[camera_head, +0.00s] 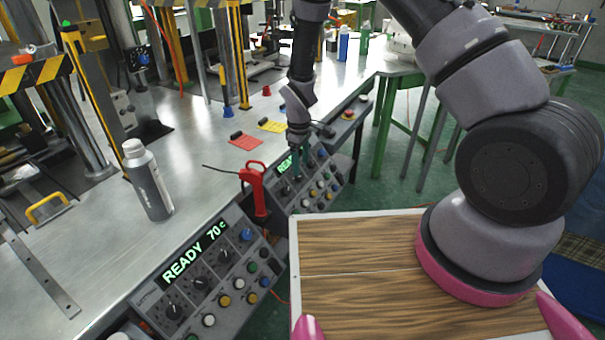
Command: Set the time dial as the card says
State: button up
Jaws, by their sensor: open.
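My gripper (297,166) reaches down over the far control panel (318,190), in front of its dials. It covers part of that panel's green READY display (286,162). It is open; its fingertips are small and dark, and I cannot tell whether they touch a dial. The far panel has several dark dials and coloured buttons, with labels too small to read. The near control panel (232,292) shows READY 70c and has several black dials (200,283). A red card (246,142) and a yellow card (271,126) lie on the bench; their writing is not legible.
A red-handled tool (253,185) stands between the panels with a thin dark wire. A grey bottle (148,182) stands on the metal bench (110,245). Yellow-black posts rise behind. Green table legs (381,128) stand beyond the aisle at right.

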aim_at(301, 176)
jog(key=shift+w+f, duration=0.1)
jog(key=shift+f, duration=2.3)
grip_shut()
